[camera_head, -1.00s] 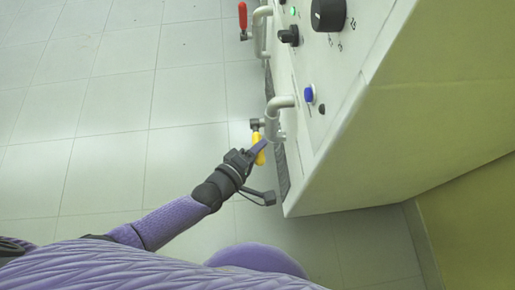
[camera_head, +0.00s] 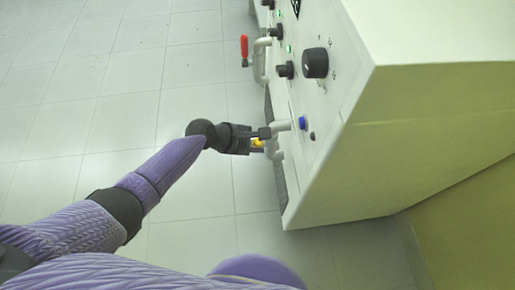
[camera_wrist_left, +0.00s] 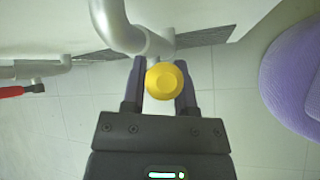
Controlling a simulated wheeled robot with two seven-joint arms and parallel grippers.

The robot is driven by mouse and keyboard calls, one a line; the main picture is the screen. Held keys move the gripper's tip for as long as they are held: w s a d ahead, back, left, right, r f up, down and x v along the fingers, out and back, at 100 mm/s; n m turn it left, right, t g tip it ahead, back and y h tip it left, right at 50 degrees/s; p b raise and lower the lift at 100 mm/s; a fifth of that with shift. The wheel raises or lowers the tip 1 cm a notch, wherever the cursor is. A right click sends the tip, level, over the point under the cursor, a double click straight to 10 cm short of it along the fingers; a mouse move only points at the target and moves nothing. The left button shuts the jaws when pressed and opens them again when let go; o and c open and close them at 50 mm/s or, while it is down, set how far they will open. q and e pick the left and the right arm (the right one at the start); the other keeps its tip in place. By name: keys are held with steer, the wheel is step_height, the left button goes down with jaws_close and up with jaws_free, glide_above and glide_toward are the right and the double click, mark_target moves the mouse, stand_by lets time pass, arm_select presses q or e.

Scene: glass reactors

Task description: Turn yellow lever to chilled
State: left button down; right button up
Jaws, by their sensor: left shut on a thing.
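The yellow lever (camera_wrist_left: 166,81) sits between the two fingers of my left gripper (camera_wrist_left: 163,85) in the left wrist view, seen end-on as a round yellow knob. In the head view only a small bit of the yellow lever (camera_head: 258,143) shows beside my left gripper (camera_head: 262,138), which hides the rest. The gripper is shut on the lever. The lever is on a grey pipe (camera_wrist_left: 122,30) that comes out of the panel (camera_head: 325,110). I cannot read any chilled mark. My right gripper is not in view.
A red lever (camera_head: 244,46) on another pipe is farther up the panel; it also shows at the left of the wrist view (camera_wrist_left: 12,91). The tiled floor (camera_head: 110,110) is clear.

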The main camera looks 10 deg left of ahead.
arm_select(q)
steer(key=shift+w+a+r+n+g+b, duration=0.15)
steer(key=shift+w+n+g+b, duration=0.1)
steer(key=shift+w+g, duration=0.2)
steer(key=shift+w+a+n+g+b, duration=0.1)
steer(key=shift+w+n+g+b, duration=0.15)
steer(key=shift+w+g, duration=0.15)
steer(key=shift+w+a+r+n+g+h+b, duration=0.1)
steer(key=shift+w+a+n+g+h+b, duration=0.15)
steer(key=shift+w+g+h+b, duration=0.3)
steer(key=shift+g, duration=0.3)
steer(key=shift+c, duration=2)
jaws_free()
steer(key=shift+w, duration=0.1)
steer(key=shift+r, duration=0.1)
